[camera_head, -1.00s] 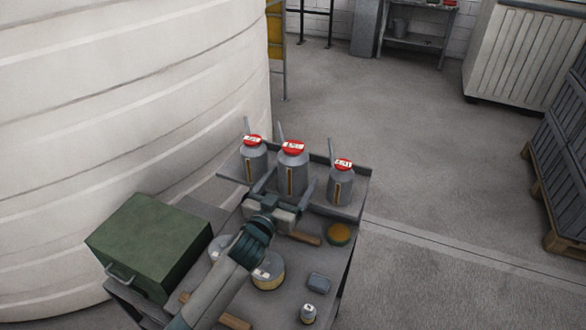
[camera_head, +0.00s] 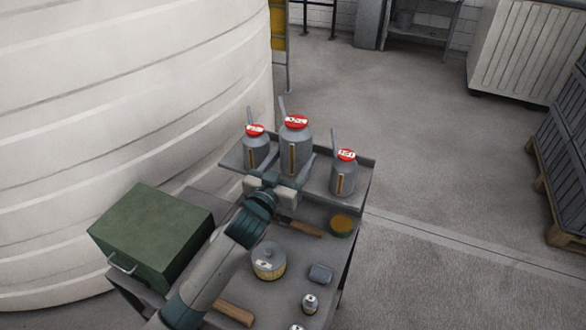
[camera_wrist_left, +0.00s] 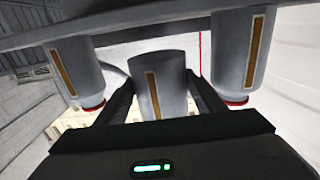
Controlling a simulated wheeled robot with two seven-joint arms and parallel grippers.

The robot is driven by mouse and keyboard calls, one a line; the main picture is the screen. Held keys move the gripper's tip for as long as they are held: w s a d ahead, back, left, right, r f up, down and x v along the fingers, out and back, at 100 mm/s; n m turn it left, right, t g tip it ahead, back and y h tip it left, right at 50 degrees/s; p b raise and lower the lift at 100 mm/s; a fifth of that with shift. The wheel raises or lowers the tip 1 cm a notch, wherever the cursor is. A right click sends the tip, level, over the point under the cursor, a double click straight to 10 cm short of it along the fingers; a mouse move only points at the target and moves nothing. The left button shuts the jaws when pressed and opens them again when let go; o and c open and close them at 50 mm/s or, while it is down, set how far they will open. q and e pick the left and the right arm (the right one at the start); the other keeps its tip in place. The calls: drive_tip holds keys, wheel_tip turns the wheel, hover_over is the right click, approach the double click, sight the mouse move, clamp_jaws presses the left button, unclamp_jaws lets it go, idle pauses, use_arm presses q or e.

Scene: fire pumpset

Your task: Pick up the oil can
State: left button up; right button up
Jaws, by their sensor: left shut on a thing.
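Three grey oil cans with red caps, spouts and yellow-brown side strips show in the head view. The middle, larger can (camera_head: 298,152) is between the fingers of my left gripper (camera_head: 291,172), which is shut on its body. It is held upright, raised above the trolley's upper shelf (camera_head: 322,185). In the left wrist view this can (camera_wrist_left: 158,82) sits between both fingers, its base clear of the shelf. The left can (camera_head: 254,152) and the right can (camera_head: 342,178) stand on the shelf at either side. My right gripper is not in view.
On the lower trolley top are a green box (camera_head: 150,235), a round tin (camera_head: 268,262), a small jar (camera_head: 310,303), a blue-grey block (camera_head: 320,273) and an orange-topped round container (camera_head: 342,224). A large white tank (camera_head: 120,110) stands at the left.

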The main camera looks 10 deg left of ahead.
sight(289, 147)
use_arm(q)
wheel_tip(289, 147, up, 6)
drive_tip(key=shift+b, duration=0.35)
drive_tip(key=shift+s+f, duration=0.1)
drive_tip(key=shift+s, duration=0.05)
idle(0.4)
drive_tip(key=shift+s+a+f, duration=0.1)
drive_tip(key=shift+s+f, duration=0.15)
drive_tip(key=shift+s, duration=0.3)
drive_tip(key=s+a+f+n+y, duration=0.1)
drive_tip(key=s+a, duration=0.1)
drive_tip(key=s, duration=0.4)
drive_tip(key=s+a+f+n+y, duration=0.1)
drive_tip(key=s+a+y, duration=0.1)
drive_tip(key=s, duration=0.5)
drive_tip(key=shift+s+a+f, duration=0.15)
drive_tip(key=shift+a+f, duration=0.2)
drive_tip(key=shift+a, duration=0.3)
